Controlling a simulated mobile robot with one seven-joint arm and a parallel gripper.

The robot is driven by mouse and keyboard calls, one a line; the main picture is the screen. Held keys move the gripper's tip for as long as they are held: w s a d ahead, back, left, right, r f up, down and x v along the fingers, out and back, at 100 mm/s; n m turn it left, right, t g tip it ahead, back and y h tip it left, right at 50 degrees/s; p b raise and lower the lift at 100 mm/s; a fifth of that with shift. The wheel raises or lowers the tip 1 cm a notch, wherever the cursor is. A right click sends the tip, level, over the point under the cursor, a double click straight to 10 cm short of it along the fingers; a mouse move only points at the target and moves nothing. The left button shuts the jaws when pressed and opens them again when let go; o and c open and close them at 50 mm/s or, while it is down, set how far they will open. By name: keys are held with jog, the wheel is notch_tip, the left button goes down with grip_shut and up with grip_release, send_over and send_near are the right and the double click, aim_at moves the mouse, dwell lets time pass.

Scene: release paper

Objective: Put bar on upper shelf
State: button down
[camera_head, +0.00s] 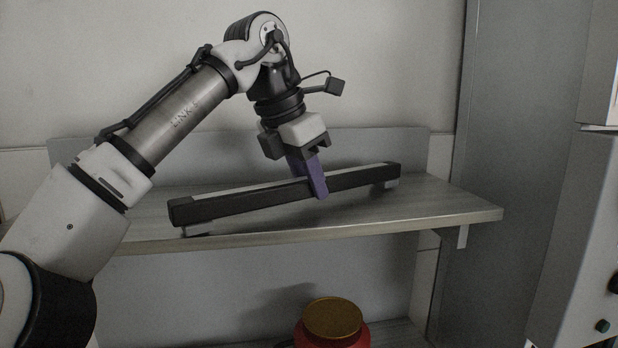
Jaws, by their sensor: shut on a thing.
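The bar (245,202) is long and dark with a pale strip along its top. It lies across the upper shelf (440,204), slanting from the near left to the far right. My gripper (313,177) has purple fingers and comes down from above, shut on the bar a little right of its middle. The bar is at or just above the shelf surface; a shadow lies under its left end, and I cannot tell whether all of it touches. The far finger is mostly hidden behind the near one and the bar.
The shelf has a back panel (385,146) and a bracket (455,237) at its right. Below stands a red container with a gold lid (333,318). A grey cabinet side (510,150) and a white machine (590,230) are at the right. The shelf's right end is clear.

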jog(key=shift+f, duration=0.25)
jog(key=c, duration=1)
grip_release()
